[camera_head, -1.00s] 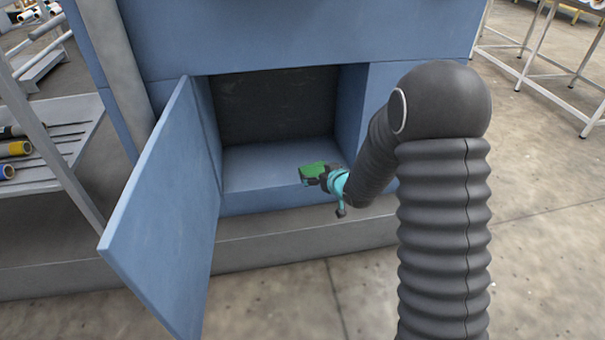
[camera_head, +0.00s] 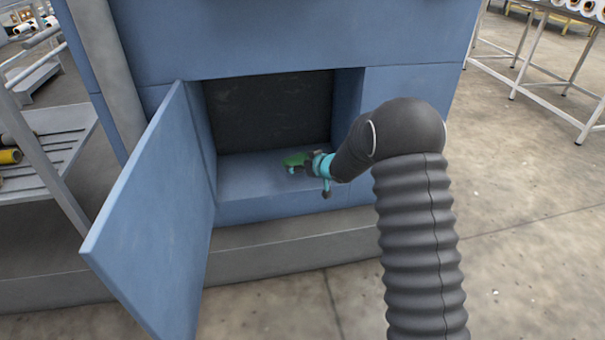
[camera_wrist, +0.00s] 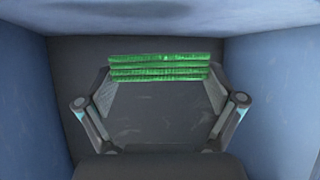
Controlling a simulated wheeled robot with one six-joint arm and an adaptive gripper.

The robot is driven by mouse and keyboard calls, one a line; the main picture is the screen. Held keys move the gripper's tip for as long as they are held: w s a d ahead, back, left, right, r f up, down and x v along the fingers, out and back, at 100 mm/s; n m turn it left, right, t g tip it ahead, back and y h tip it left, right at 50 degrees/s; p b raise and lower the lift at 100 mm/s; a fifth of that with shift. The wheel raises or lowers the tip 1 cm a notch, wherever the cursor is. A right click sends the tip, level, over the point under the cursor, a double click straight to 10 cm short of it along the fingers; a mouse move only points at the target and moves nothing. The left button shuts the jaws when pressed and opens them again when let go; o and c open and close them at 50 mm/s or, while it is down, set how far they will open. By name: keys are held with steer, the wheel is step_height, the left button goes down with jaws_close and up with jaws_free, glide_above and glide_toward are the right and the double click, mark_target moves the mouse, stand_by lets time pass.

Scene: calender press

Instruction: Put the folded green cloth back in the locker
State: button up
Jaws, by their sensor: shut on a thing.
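The folded green cloth (camera_head: 295,160) is inside the opening of the blue locker (camera_head: 240,212), above or near its floor; I cannot tell whether it touches. In the wrist view the cloth (camera_wrist: 160,67) shows as a stack of green layers between my fingertips. My gripper (camera_head: 307,163) is shut on it, and it also shows in the wrist view (camera_wrist: 160,72) with a finger at each end of the cloth. The locker door (camera_head: 150,215) stands wide open to the left.
The locker's side walls (camera_wrist: 268,85) are close on both sides in the wrist view. A grey rack (camera_head: 50,150) with rolls stands at the left. A white-legged table (camera_head: 555,60) stands far right. The floor at the right is clear.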

mark_target(302, 178)
steer(key=shift+w+f, duration=0.35)
steer(key=shift+w, duration=0.2)
step_height(302, 178, down, 4)
steer(key=shift+f+b, duration=0.1)
steer(key=shift+b, duration=0.6)
steer(key=o, duration=0.7)
